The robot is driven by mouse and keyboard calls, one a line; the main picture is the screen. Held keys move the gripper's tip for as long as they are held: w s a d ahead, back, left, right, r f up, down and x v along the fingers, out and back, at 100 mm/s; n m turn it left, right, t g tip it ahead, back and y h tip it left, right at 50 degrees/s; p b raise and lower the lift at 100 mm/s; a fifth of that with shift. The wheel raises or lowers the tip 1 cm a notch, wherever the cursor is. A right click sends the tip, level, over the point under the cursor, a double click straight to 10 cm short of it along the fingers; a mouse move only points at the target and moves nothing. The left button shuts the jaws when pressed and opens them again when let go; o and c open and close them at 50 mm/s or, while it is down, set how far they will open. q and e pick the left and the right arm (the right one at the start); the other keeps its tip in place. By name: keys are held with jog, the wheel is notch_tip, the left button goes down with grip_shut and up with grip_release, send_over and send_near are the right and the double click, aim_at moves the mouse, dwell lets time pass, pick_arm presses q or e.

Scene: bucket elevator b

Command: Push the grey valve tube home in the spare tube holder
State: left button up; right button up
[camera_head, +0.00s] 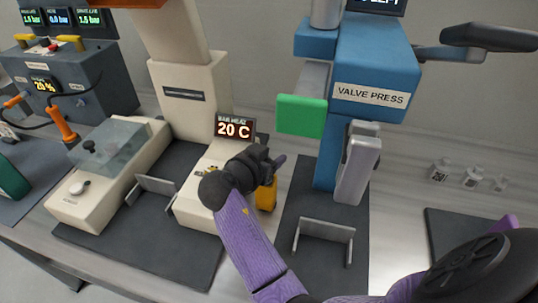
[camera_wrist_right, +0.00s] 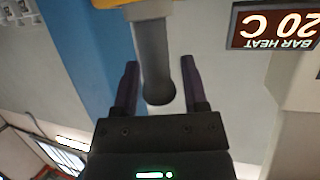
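My right gripper (camera_head: 273,163) is in front of the cream bar heater block, between it and the blue valve press. In the right wrist view the two dark fingers (camera_wrist_right: 160,85) stand apart on either side of a grey tube (camera_wrist_right: 153,55). A narrow gap shows beside the right-hand finger. The tube's round dark end faces my gripper's palm. Its other end meets a pale collar (camera_wrist_right: 148,10) next to a yellow part (camera_wrist_right: 105,3) at the top edge. How deep the tube sits there is hidden. In the head view my gripper hides the tube. My left gripper is not in view.
The valve press (camera_head: 372,75) with a green plate (camera_head: 302,116) stands just right of my gripper. The "20 C" display (camera_head: 235,127) is close behind-left. A yellow part (camera_head: 266,195) sits below the gripper. A metal bracket (camera_head: 325,231) stands on the dark mat.

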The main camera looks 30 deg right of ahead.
jog(key=shift+o, duration=1.1)
notch_tip(320, 180, up, 10)
jog(key=p, duration=0.3)
